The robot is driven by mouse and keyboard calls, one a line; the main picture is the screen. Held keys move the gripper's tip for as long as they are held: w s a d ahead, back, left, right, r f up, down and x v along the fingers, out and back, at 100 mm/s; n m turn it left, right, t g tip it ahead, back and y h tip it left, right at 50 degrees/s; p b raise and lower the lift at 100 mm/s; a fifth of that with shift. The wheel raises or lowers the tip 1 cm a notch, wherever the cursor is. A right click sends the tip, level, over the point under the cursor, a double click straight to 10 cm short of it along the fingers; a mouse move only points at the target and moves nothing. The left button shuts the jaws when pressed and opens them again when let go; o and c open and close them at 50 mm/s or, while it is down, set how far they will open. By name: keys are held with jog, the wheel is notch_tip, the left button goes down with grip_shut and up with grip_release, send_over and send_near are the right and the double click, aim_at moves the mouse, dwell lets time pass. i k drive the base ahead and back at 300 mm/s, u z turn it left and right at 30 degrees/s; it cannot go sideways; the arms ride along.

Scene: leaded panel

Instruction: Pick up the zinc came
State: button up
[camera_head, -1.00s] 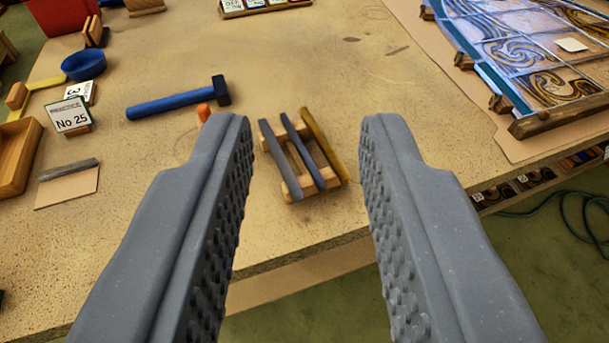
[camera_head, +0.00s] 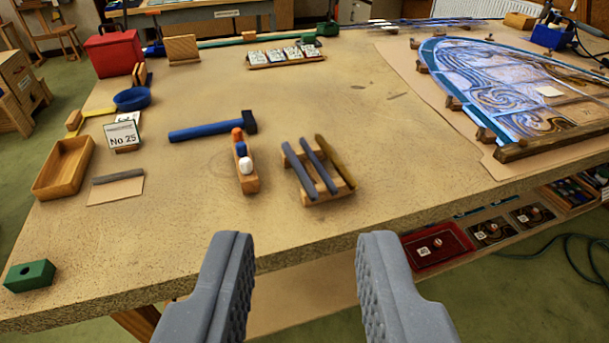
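A small wooden rack (camera_head: 342,185) near the bench's front edge holds three thin strips side by side. The left strip (camera_head: 299,170) is grey, the middle strip (camera_head: 320,166) is darker blue-grey, and the right strip (camera_head: 336,162) is brass-brown. Either grey strip may be the zinc came; I cannot tell which. My gripper (camera_head: 305,245) is open and empty. Its two grey, studded fingers show at the bottom of the view, below the rack in the picture and apart from it.
Left of the rack is a wooden block (camera_head: 247,182) with small bottles, and a blue-handled hammer (camera_head: 212,130). Another grey bar (camera_head: 118,177) lies on a card beside a wooden tray (camera_head: 63,167). A leaded panel (camera_head: 520,85) lies at right.

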aim_at(313, 195)
jog(key=u, duration=0.1)
jog(key=i, duration=0.9)
jog(key=z, duration=0.1)
